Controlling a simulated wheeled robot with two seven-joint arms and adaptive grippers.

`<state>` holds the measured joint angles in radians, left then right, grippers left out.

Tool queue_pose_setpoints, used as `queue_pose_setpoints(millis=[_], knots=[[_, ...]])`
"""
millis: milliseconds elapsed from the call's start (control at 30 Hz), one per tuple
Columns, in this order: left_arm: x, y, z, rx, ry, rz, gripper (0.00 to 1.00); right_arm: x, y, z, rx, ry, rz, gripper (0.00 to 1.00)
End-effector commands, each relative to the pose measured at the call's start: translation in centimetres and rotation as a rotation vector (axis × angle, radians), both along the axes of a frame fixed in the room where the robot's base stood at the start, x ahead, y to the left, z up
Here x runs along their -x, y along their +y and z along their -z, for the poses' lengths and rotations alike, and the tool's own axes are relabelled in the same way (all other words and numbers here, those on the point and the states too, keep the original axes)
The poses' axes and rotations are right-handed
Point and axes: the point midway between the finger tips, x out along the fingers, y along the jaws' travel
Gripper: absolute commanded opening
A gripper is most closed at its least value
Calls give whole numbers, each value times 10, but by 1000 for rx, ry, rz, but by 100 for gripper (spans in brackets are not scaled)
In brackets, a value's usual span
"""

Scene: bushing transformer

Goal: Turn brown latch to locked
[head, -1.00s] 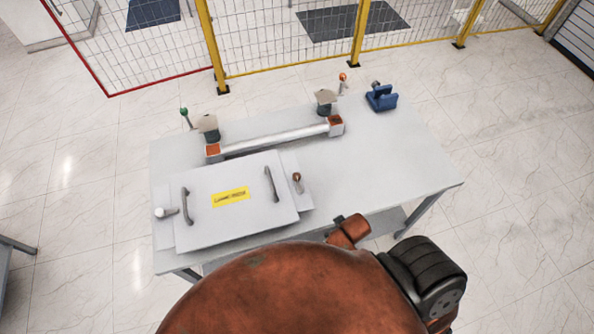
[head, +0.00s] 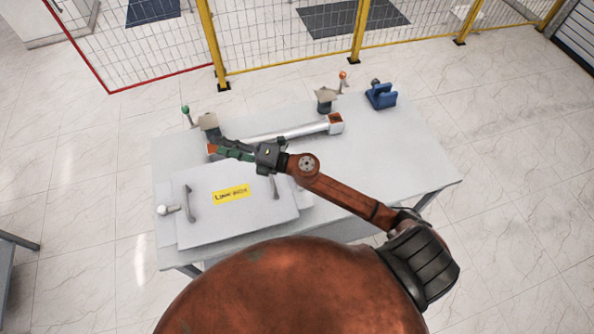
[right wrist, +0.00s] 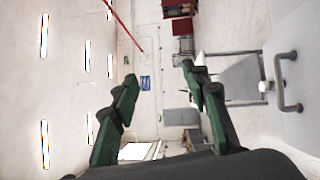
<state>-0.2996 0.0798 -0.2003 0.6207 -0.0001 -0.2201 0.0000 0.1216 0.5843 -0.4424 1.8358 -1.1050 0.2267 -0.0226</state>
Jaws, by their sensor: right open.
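The grey box lid (head: 235,218) with a yellow label (head: 231,194) lies on the table. The brown latch at the lid's right side is hidden now behind my right arm. A white-knobbed latch (head: 164,210) sits at the lid's left side. My right gripper (head: 222,150), with green fingers, reaches left above the far edge of the lid. In the right wrist view its fingers (right wrist: 158,74) are spread with nothing between them. My left gripper is not in view.
Two grips stand on the lid, the left one (head: 190,203) clear to see. A white bar (head: 300,131) lies behind, near a green-tipped lever (head: 187,115) and an orange-tipped lever (head: 343,80). A blue clamp (head: 381,96) stands at the back right. The table's right side (head: 415,155) is clear.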

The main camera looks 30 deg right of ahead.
Motion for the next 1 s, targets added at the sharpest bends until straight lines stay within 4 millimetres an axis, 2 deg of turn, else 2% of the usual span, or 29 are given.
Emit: queue_pose_setpoints(millis=[33, 100, 167, 200, 267, 300, 367, 400, 500, 600, 633, 700, 767, 1000], knots=[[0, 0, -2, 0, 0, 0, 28, 9, 23, 11, 153, -51, -126, 42], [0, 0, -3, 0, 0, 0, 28, 27, 43, 42, 371, -94, -299, 42], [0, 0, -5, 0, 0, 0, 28, 39, 42, 76, 566, -107, -434, 42], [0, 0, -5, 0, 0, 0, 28, 45, 33, 100, 699, -102, -517, 42], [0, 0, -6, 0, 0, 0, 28, 51, 6, 134, 895, -73, -626, 42], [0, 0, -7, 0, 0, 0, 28, 53, -18, 154, 1019, -43, -688, 42], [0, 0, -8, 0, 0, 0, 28, 53, -60, 175, 1191, 17, -763, 42], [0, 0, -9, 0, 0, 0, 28, 52, -89, 185, 1292, 64, -800, 42], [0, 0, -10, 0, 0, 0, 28, 50, -154, 194, 1490, 182, -862, 42], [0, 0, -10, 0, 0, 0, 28, 49, -200, 193, 1611, 276, -889, 42], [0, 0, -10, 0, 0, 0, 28, 49, -208, 192, 1634, 296, -894, 42], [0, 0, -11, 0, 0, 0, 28, 50, -222, 192, 1667, 329, -902, 42], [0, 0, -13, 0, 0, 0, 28, 50, -227, 195, 1678, 343, -905, 42], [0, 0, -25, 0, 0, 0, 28, 51, -227, 228, 1676, 346, -907, 42]])
